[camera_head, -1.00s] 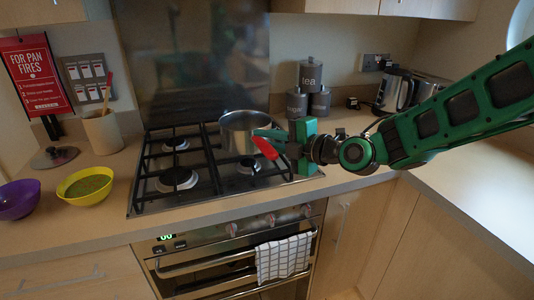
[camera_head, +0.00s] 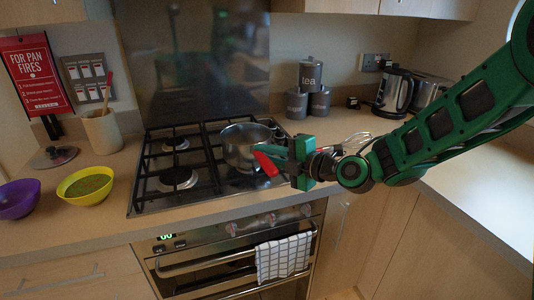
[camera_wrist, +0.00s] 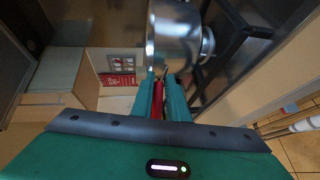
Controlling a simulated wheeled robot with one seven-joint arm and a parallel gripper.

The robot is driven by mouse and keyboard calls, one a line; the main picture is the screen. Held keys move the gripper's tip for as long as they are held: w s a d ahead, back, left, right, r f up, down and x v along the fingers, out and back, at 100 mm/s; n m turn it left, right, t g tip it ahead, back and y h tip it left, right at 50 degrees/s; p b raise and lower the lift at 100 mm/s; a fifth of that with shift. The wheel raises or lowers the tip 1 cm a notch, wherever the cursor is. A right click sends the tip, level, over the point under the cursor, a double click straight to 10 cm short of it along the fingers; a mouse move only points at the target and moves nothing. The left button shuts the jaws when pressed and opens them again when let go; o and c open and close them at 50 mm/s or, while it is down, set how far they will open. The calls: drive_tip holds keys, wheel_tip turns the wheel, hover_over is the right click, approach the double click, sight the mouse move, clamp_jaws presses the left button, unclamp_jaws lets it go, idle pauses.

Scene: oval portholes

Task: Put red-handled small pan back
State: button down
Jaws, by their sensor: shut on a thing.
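The small steel pan (camera_head: 243,143) is over the right side of the hob, its red handle (camera_head: 265,163) pointing to the front right. My gripper (camera_head: 282,155) is at the pan's right front and is shut on the red handle. In the wrist view the red handle (camera_wrist: 158,100) lies between the fingers (camera_wrist: 164,98), with the steel pan body (camera_wrist: 178,35) beyond them. The pan looks slightly tilted. I cannot tell whether its base touches the hob grate.
The black gas hob (camera_head: 190,165) has its left burners clear. A yellow bowl (camera_head: 86,184), a purple bowl (camera_head: 18,199) and a lid (camera_head: 54,156) are at the left. Grey canisters (camera_head: 310,92) and a kettle (camera_head: 396,92) stand behind. A towel (camera_head: 283,258) hangs on the oven.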

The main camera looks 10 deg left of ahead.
drive_tip(key=c, duration=1.7)
unclamp_jaws()
drive_tip(key=shift+d+r, duration=0.15)
drive_tip(key=shift+r, duration=0.15)
drive_tip(key=v, duration=1.2)
drive_tip(key=s+d+f+m+g+h, duration=0.1)
drive_tip(key=s+d+f+m+h, duration=0.15)
drive_tip(key=d+m, duration=0.45)
drive_tip(key=s+d+f+m+g+h, duration=0.1)
drive_tip(key=d+f+m+h, duration=0.3)
drive_tip(key=d, duration=0.7)
drive_tip(key=s+d+f+m+g+h, duration=0.1)
drive_tip(key=s+d+f+m+h, duration=0.25)
drive_tip(key=d, duration=0.55)
drive_tip(key=s+d+m+g+h, duration=0.1)
drive_tip(key=s+d+m, duration=0.5)
drive_tip(key=m, duration=0.1)
drive_tip(key=s+d+r+m+g+h, duration=0.1)
drive_tip(key=s+d+m+g, duration=0.1)
drive_tip(key=s+d+m, duration=0.4)
drive_tip(key=s+d+m+g+h, duration=0.1)
drive_tip(key=s+d+m+h, duration=0.1)
drive_tip(key=s+d+m, duration=0.4)
drive_tip(key=shift+s+r+m+g, duration=0.2)
drive_tip(key=shift+s+m, duration=0.35)
drive_tip(key=shift+m, duration=0.1)
drive_tip(key=shift+s+r+m+g, duration=0.15)
drive_tip(key=shift+s+m+g, duration=0.05)
drive_tip(key=shift+s+m, duration=0.4)
